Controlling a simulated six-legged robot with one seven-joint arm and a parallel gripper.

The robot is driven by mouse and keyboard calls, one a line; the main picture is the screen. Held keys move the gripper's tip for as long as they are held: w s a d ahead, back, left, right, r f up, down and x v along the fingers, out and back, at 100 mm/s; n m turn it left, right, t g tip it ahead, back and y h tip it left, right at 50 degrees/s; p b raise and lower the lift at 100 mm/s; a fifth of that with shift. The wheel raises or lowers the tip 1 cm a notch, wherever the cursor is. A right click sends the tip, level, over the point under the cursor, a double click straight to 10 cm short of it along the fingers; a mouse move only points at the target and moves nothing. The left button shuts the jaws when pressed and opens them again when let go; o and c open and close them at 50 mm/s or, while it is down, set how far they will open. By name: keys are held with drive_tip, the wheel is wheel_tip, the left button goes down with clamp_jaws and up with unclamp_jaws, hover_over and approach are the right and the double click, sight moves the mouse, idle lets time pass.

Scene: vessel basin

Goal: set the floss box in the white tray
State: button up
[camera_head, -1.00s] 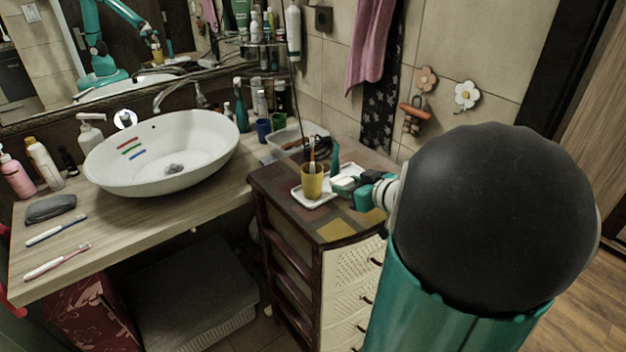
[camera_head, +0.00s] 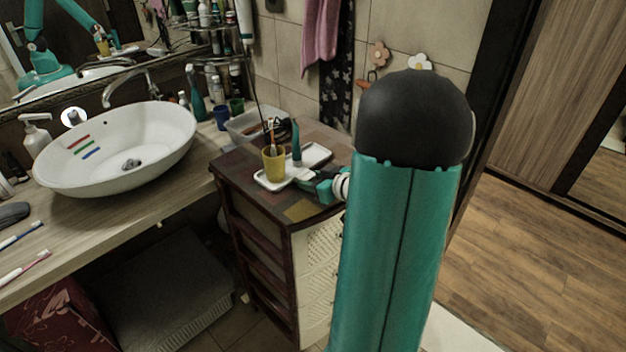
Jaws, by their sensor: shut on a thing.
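The white tray (camera_head: 318,153) lies on top of the dark-framed drawer cabinet. A yellow cup (camera_head: 273,167) with a toothbrush in it stands on the tray's left part. My teal gripper (camera_head: 302,172) is low over the tray's front edge, right of the cup. It is shut on a small white thing, apparently the floss box (camera_head: 304,175). The box is mostly hidden by the fingers and blends with the white tray, so I cannot tell whether it touches the tray.
A clear bin (camera_head: 245,127) with dark cables stands behind the tray. The white basin (camera_head: 125,150) and toothbrushes (camera_head: 22,268) are on the wooden counter at left. My arm hides the cabinet's right side. The tray's back right part looks free.

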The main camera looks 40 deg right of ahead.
drive_tip(key=shift+f, duration=0.15)
drive_tip(key=o, duration=0.9)
drive_tip(key=shift+o, duration=0.2)
drive_tip(key=shift+s+r, duration=0.25)
drive_tip(key=v, duration=1.1)
drive_tip(key=shift+s, duration=0.25)
